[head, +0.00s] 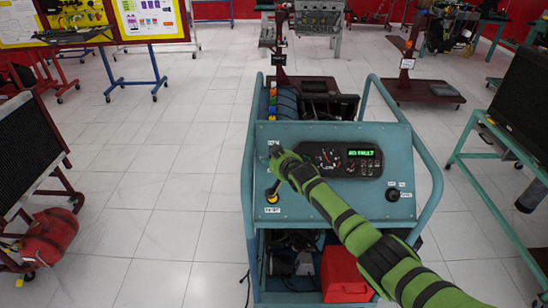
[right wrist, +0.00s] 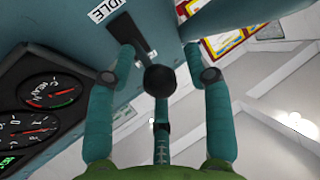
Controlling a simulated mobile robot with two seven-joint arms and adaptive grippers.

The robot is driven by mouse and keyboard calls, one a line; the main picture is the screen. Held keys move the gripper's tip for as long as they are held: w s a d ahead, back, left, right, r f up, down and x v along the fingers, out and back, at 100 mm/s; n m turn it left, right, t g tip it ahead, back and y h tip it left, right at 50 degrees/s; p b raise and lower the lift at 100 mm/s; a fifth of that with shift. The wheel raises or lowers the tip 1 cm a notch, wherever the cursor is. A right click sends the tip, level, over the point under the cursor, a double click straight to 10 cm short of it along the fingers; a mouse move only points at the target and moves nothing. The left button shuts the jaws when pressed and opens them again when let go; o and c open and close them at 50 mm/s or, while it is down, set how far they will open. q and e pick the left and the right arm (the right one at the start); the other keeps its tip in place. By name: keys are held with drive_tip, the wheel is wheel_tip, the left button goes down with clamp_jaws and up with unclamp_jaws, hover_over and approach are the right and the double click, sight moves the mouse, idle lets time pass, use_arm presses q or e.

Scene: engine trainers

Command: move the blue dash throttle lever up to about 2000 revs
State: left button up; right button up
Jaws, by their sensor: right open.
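The blue-teal dash panel (head: 228,0) is not at the frame edge but fills the front of the engine trainer (head: 335,205) in the head view. My right gripper (head: 277,154) is at the panel's upper left and hides the throttle lever there. In the right wrist view, the lever's black ball knob (right wrist: 160,80) sits between the spread teal fingers of my right gripper (right wrist: 160,62), near a dark slot and an IDLE label (right wrist: 107,12). The gripper is open around the knob; I cannot tell whether a finger touches it. My left gripper is out of view.
Gauges (head: 328,158) and a green-lit display (head: 367,153) sit right of the lever. Tubular side rails (head: 247,190) flank the panel. A red box (head: 343,278) is below.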

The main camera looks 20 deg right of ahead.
drive_tip(key=shift+s, duration=0.15)
drive_tip(key=shift+s+r, duration=0.15)
drive_tip(key=shift+s, duration=0.35)
drive_tip(key=v, duration=1)
drive_tip(key=shift+s+r, duration=0.2)
drive_tip(key=shift+s, duration=0.1)
drive_tip(key=shift+d, duration=0.15)
